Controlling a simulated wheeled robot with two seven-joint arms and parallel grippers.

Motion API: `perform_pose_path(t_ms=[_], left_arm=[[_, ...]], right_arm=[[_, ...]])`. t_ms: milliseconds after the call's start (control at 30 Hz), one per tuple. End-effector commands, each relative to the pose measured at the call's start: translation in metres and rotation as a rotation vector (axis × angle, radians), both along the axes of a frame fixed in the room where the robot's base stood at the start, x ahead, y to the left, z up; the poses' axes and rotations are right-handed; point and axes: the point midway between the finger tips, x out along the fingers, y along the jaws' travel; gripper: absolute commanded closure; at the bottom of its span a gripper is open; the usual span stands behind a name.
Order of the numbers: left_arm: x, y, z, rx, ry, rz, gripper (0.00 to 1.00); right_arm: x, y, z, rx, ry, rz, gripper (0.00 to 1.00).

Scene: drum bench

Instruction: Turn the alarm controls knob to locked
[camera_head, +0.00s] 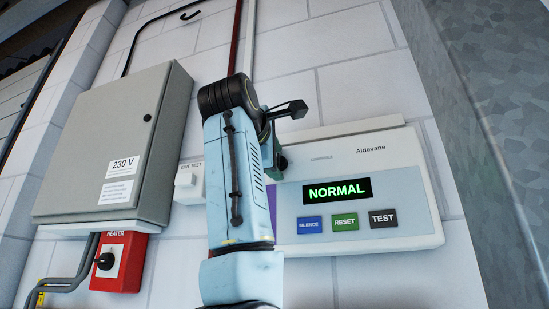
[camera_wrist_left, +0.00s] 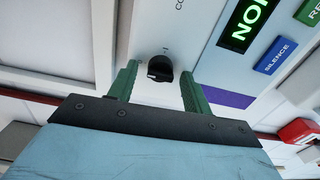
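The alarm panel (camera_head: 405,225) is a white wall unit. Its green display reads NORMAL, above SILENCE, RESET and TEST buttons. In the head view my left arm hides the panel's left part and the controls knob; only part of the left gripper (camera_head: 281,162) shows, at the panel's upper left. In the left wrist view the small black knob (camera_wrist_left: 160,68) sits under the partly cut-off controls label. My left gripper (camera_wrist_left: 160,76) is open, with one green finger on each side of the knob. Gaps show between fingers and knob. My right gripper is out of view.
A grey 230 V cabinet (camera_head: 120,140) hangs at left, above a red heater switch box (camera_head: 118,263). A white exit test box (camera_head: 190,185) sits between cabinet and panel. A grey metal column (camera_head: 480,110) stands at right.

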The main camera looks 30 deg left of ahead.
Motion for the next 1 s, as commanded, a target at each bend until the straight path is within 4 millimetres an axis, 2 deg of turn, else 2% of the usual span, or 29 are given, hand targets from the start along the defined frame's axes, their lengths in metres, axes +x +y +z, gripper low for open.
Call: perform_pose_path(t_ms=[233, 367, 467, 800, 1000], left_arm=[[-0.001, 0.0, 0.0, 0.001, -0.001, 0.0, 0.51], [-0.009, -0.002, 0.0, 0.001, -0.004, 0.0, 0.51], [-0.025, -0.006, -0.001, 0.001, -0.005, 0.0, 0.51], [-0.098, -0.024, -0.002, 0.001, -0.004, -0.001, 0.51], [-0.124, -0.03, -0.001, 0.0, -0.002, 0.0, 0.51]], right_arm=[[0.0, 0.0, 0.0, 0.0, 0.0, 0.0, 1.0], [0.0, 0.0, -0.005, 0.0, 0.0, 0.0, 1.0], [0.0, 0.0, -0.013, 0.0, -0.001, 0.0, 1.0], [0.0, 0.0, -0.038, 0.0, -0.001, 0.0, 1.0], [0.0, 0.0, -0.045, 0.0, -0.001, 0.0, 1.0]])
